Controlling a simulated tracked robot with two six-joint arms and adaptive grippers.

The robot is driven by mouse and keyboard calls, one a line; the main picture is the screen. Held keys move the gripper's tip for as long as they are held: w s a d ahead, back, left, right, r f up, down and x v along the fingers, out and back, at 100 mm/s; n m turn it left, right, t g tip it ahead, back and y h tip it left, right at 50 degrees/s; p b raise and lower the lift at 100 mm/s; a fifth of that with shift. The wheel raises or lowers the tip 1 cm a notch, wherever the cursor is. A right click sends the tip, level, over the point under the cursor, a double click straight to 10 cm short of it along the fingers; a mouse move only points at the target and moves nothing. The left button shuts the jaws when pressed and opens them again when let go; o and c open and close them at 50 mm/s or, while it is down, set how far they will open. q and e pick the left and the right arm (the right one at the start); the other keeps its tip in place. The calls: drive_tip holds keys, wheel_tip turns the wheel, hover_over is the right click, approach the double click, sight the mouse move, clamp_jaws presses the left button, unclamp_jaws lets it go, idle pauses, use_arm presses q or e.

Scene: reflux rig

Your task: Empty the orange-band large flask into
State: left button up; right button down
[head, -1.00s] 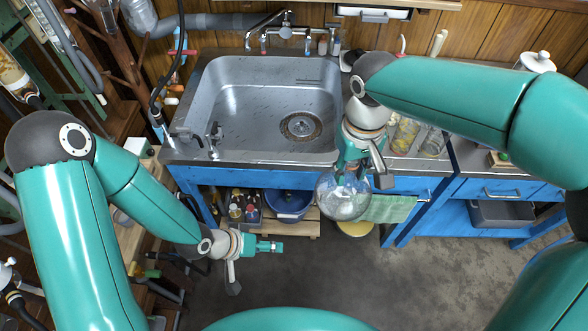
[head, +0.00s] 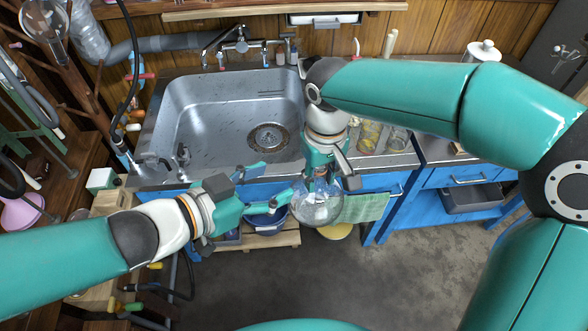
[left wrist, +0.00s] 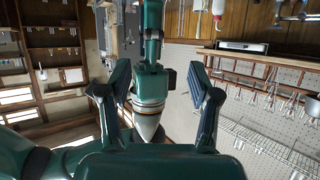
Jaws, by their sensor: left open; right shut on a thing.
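A large round clear glass flask (head: 316,205) hangs in front of the counter edge in the head view. My right gripper (head: 319,178) is shut on its upper part, and the jaws hide the neck. No orange band can be made out. My left gripper (head: 278,183) is open just left of the flask, its two fingers spread and nothing between them. In the left wrist view the open fingers (left wrist: 160,85) stand on both sides of my right arm's wrist in the background. I cannot tell whether the left gripper touches the flask.
The steel sink (head: 180,110) lies behind the grippers, with a tap (head: 240,45) at its back. A blue basin (head: 266,218) and a yellow bowl (head: 336,231) are below the flask. A green towel (head: 367,207) hangs to its right. Jars (head: 370,135) stand on the counter.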

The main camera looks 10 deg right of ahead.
use_arm(q)
drive_tip(key=x, duration=1.1)
drive_tip(key=shift+f, duration=0.15)
drive_tip(key=shift+a, duration=0.1)
drive_tip(key=c, duration=0.8)
drive_tip(key=shift+w, duration=0.1)
clamp_jaws()
use_arm(e)
drive_tip(key=shift+s, duration=0.1)
use_arm(q)
drive_tip(key=shift+w+a, duration=0.1)
use_arm(e)
drive_tip(key=c, duration=0.7)
unclamp_jaws()
